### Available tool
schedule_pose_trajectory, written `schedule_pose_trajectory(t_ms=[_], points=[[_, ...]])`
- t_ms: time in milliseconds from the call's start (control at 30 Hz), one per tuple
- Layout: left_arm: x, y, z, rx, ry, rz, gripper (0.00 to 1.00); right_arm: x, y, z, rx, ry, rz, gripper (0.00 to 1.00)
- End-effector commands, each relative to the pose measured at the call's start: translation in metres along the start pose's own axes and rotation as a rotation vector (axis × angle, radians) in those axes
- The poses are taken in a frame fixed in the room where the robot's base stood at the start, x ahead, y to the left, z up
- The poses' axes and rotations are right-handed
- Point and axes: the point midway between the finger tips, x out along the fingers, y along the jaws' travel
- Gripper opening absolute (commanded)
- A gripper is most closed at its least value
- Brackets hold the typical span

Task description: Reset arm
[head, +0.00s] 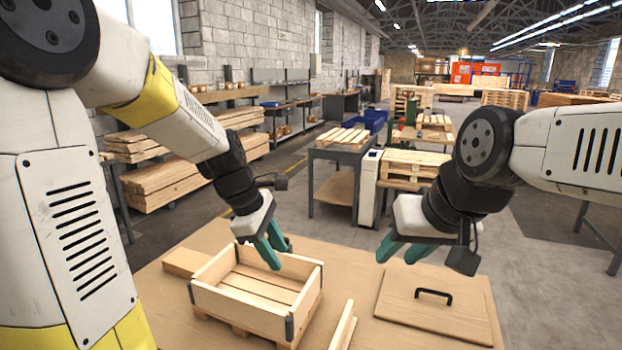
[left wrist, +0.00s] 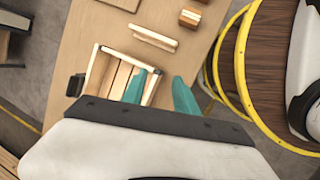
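My right gripper (head: 400,255) is above the bench, near the far left corner of a wooden lid (head: 400,312). Its green fingers look apart and empty. Both grippers seem clear of the objects, though the exact height of the left one over the crate is hard to tell.
The lid with a black handle (head: 434,293) lies flat at the bench's right. A wooden block (head: 185,262) lies left of the crate, and loose slats (head: 343,327) lie to its right. A grey table with a pallet (head: 342,138) stands beyond the bench.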

Motion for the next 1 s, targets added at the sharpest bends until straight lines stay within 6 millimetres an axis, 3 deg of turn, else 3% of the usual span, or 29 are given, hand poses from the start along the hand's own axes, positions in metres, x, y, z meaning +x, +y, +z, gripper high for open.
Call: schedule_pose_trajectory(t_ms=[33,200,300,500,700,1000], points=[[-0.021,-0.009,0.001,0.123,-0.002,0.038,0.35,0.0,0.0,0.0,0.0,0.0,0.0,0.36],[-0.071,-0.045,0.005,0.581,0.064,0.131,0.35,0.0,0.0,0.0,0.0,0.0,0.0,0.36],[-0.094,-0.068,0.005,0.846,0.146,0.165,0.35,0.0,0.0,0.0,0.0,0.0,0.0,0.36],[-0.122,-0.106,0.004,1.261,0.327,0.159,0.35,0.0,0.0,0.0,0.0,0.0,0.0,0.36],[-0.13,-0.122,0.002,1.44,0.419,0.124,0.35,0.0,0.0,0.0,0.0,0.0,0.0,0.36],[-0.131,-0.123,0.002,1.456,0.424,0.121,0.35,0.0,0.0,0.0,0.0,0.0,0.0,0.36]])
